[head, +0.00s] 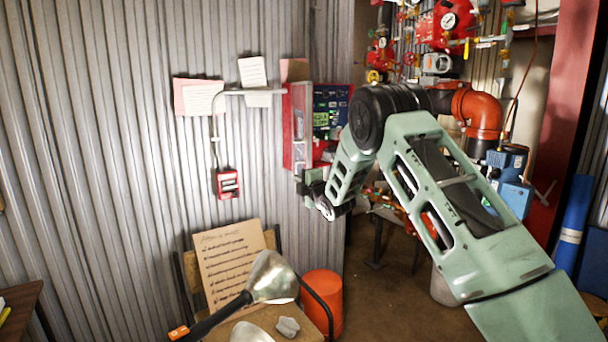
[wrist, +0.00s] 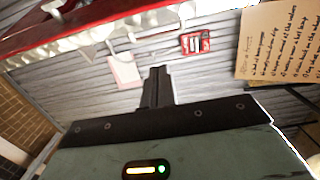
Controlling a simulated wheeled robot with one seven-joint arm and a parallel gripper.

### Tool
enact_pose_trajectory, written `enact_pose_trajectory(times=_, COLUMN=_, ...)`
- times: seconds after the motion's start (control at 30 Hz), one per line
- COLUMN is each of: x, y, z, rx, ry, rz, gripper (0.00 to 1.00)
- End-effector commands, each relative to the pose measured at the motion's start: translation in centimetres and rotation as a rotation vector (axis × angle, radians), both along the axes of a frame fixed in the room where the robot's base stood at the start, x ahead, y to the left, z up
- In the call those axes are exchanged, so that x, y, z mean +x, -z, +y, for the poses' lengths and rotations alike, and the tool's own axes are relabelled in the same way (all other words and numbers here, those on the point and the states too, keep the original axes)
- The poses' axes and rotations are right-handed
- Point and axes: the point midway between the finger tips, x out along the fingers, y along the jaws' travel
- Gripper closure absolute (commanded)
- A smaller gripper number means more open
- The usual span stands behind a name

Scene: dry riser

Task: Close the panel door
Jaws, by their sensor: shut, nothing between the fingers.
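The red panel (head: 331,108) is mounted on the corrugated wall, with green circuit boards showing inside. Its door (head: 297,126), red with a pale middle, appears to stand open at the left side of the panel. My gripper (head: 302,180) is just below the lower edge of the door; I cannot tell whether it touches it. In the wrist view my gripper (wrist: 157,72) has its dark fingers together with nothing between them. A red edge with a whitish underside (wrist: 100,32) crosses the top of that view, likely the panel or door. My arm hides the panel's right side.
A small red call box (head: 228,184) hangs on the wall at left, and also shows in the wrist view (wrist: 195,42). Red valves and pipes (head: 445,22) fill the back right.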

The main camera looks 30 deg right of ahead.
Motion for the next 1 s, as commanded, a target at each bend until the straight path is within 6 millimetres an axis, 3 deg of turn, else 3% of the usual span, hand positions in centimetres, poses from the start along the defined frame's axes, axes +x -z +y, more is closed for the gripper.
enact_pose_trajectory(times=0.23, x=4.3, y=-0.2, z=-0.1, rx=0.002, ry=0.000, rz=0.000, gripper=1.00)
enact_pose_trajectory(times=0.5, x=3.1, y=-0.1, z=-3.3, rx=0.002, ry=0.001, rz=0.002, gripper=1.00)
enact_pose_trajectory(times=1.0, x=2.8, y=0.0, z=-3.8, rx=0.002, ry=-0.001, rz=0.001, gripper=1.00)
